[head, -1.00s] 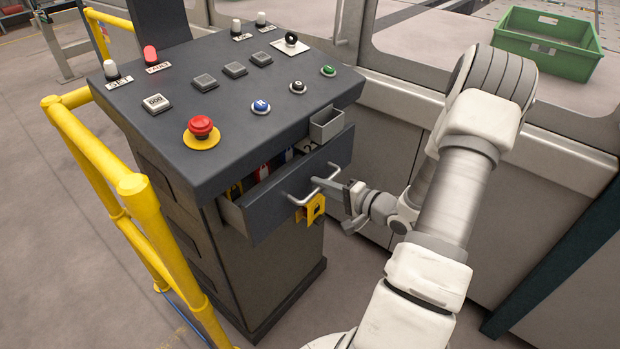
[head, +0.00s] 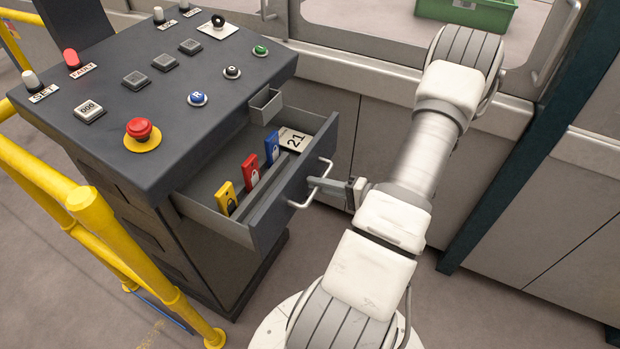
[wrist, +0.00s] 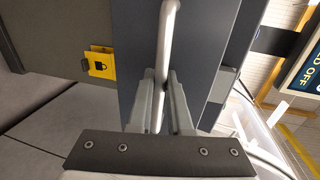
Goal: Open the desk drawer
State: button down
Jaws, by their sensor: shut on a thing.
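The desk drawer (head: 279,204) is pulled well out of the grey control desk (head: 120,165), and its inside shows in the head view. Its bar handle (head: 318,184) is on the front face. My gripper (head: 322,184) is shut on the handle from the right. In the wrist view the two fingers (wrist: 160,105) stand on either side of the handle bar (wrist: 166,50). In the drawer are a yellow tag (head: 226,198), a red tag (head: 251,170), a blue tag (head: 272,148) and a card marked 21 (head: 295,140).
A yellow railing (head: 90,210) stands left of the desk. A grey panelled wall (head: 385,130) runs behind, with a green crate (head: 468,12) beyond it. A red emergency button (head: 139,128) is on the desk top. A small grey box (head: 265,105) hangs at the desk's edge.

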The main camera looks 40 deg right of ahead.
jog(key=shift+s+d, duration=0.1)
jog(key=shift+s, duration=0.1)
jog(key=c, duration=0.8)
grip_release()
jog(key=shift+c, duration=0.2)
jog(key=p+v, duration=0.1)
jog(key=v, duration=1.6)
jog(key=shift+s, duration=0.2)
jog(key=shift+w, duration=0.1)
